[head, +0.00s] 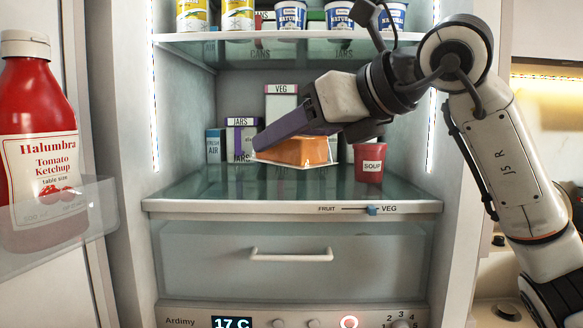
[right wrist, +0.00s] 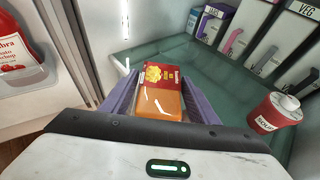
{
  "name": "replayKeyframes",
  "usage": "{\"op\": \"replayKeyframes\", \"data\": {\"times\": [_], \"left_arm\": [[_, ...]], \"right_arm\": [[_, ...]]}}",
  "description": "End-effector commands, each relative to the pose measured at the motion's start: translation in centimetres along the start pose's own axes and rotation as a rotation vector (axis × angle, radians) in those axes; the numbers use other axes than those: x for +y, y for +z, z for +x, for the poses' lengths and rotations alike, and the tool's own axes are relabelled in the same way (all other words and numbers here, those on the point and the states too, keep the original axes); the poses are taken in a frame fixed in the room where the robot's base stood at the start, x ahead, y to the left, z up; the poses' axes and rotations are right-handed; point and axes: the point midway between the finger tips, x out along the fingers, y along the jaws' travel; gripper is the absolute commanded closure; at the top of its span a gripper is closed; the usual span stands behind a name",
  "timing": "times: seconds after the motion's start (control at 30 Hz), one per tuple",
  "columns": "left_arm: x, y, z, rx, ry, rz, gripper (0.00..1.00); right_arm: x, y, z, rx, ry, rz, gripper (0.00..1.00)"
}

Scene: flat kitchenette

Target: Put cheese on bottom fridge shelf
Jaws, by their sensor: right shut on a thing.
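The cheese (head: 296,151) is an orange block in clear wrap, above the bottom fridge shelf (head: 290,188) in the head view. In the right wrist view the cheese (right wrist: 162,92) has a red and yellow label and sits between the purple fingers. My right gripper (head: 285,138) is shut on it, reaching in from the right. The gripper (right wrist: 163,100) also shows in the right wrist view. I cannot tell whether the cheese touches the glass. My left gripper is not in view.
A red soup can (head: 369,163) stands on the shelf right of the cheese. Jars boxes (head: 241,140) and a veg box (head: 281,103) stand behind. A ketchup bottle (head: 38,140) is in the door at left. The shelf's front and left are clear.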

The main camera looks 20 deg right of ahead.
Motion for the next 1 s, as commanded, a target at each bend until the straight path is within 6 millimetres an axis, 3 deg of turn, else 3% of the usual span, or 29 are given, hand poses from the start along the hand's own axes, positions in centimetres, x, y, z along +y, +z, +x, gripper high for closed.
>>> {"op": "replayKeyframes", "data": {"times": [0.5, 0.77, 0.83, 1.0], "left_arm": [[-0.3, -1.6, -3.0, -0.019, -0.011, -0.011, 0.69], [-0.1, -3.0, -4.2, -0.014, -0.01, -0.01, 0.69], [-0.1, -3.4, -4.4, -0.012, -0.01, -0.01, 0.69], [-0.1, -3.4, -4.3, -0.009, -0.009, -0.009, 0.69]], "right_arm": [[-9.4, 4.0, 8.7, 0.002, 0.003, 0.005, 0.79], [-12.5, 5.2, 11.5, -0.002, 0.003, 0.002, 0.79], [-13.1, 5.4, 12.1, -0.002, 0.002, 0.001, 0.79], [-12.9, 2.7, 13.0, -0.002, 0.003, -0.002, 0.79]]}}
